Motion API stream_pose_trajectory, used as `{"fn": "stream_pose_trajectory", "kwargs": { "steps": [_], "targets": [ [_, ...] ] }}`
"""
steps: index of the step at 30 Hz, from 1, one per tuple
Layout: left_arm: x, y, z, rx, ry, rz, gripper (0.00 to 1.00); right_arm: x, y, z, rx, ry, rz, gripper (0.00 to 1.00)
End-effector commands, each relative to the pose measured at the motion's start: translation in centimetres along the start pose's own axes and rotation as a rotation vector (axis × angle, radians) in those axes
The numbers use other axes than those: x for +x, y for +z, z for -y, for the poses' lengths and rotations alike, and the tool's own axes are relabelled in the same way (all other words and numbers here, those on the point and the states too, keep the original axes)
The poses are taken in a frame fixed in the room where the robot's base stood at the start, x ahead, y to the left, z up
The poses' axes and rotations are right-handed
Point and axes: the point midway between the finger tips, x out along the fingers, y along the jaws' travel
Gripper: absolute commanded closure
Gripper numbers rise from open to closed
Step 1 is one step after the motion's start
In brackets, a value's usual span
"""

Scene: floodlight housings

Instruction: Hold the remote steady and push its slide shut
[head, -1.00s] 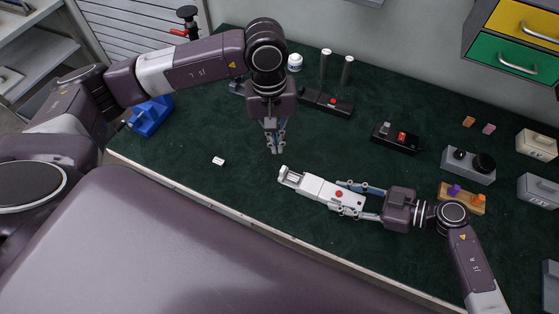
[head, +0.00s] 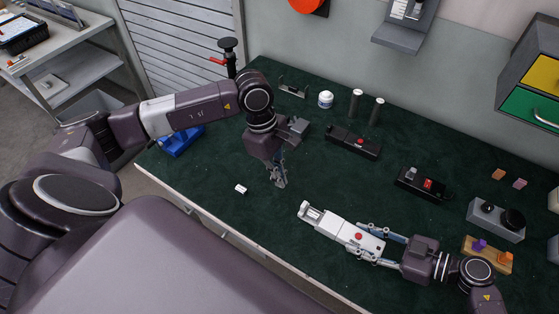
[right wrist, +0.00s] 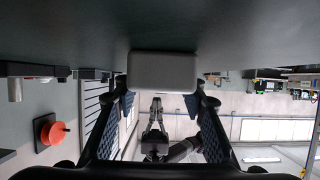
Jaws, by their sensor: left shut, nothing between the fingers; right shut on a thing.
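The remote (head: 340,232) is white with a red button, lying slantwise over the green mat near its front edge. Its left end shows an open, notched part, the slide (head: 311,213); how far it is open is hard to tell. My right gripper (head: 371,244) is shut on the remote's right part from both sides. In the right wrist view the remote's pale end (right wrist: 163,72) sits between the fingers. My left gripper (head: 279,184) is shut and empty, pointing down, up and left of the slide end and apart from it. It also shows in the right wrist view (right wrist: 155,108).
A small white piece (head: 241,189) lies left of my left gripper. Black switch boxes (head: 353,143) (head: 424,186), a white jar (head: 326,100), a grey knob box (head: 496,219) and a wooden block with pegs (head: 487,254) stand behind and right. The mat between is clear.

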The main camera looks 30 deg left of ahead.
Motion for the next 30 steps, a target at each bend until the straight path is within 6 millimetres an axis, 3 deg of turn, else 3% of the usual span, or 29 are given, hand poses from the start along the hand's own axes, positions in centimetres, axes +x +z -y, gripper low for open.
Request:
{"fn": "stream_pose_trajectory", "kwargs": {
  "steps": [6, 14, 27, 30],
  "targets": [
    [4.7, 0.1, 0.1, 0.000, -0.003, 0.002, 1.00, 0.0, 0.0, 0.0, 0.000, 0.000, 0.000, 0.89],
    [5.3, 3.4, -0.1, 0.003, 0.001, 0.002, 1.00, 0.0, 0.0, 0.0, 0.000, 0.000, 0.000, 0.89],
    [5.4, 3.9, 0.0, 0.002, 0.001, 0.000, 1.00, 0.0, 0.0, 0.0, 0.000, 0.000, 0.000, 0.89],
    [5.6, 4.9, -0.1, 0.004, 0.002, 0.002, 1.00, 0.0, 0.0, 0.0, 0.000, 0.000, 0.000, 0.89]
  ]
}}
